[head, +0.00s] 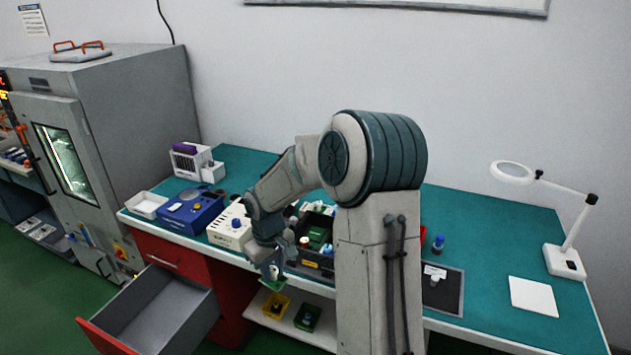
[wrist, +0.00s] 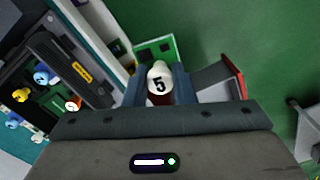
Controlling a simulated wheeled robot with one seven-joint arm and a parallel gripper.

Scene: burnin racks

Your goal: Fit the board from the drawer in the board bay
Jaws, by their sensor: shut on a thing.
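My gripper (head: 271,271) is shut on a green board (head: 275,285) with a white knob marked 5. In the wrist view the knob (wrist: 159,79) sits between the two fingers and the board (wrist: 150,49) shows beyond them. The board is in the air in front of the bench's front edge. The red-fronted drawer (head: 103,336) stands open at the lower left; the part of its grey inside that shows is empty. A dark box (head: 318,272) with a yellow label stands on the bench beside my arm, with green and knobbed parts inside. I cannot tell which place is the board bay.
A cream box (head: 229,230), a blue device (head: 190,212) and a white tray (head: 146,205) stand left on the bench. Yellow (head: 275,306) and green bins (head: 307,317) sit on the low shelf. A magnifier lamp (head: 563,258) stands right. The bench's back right is clear.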

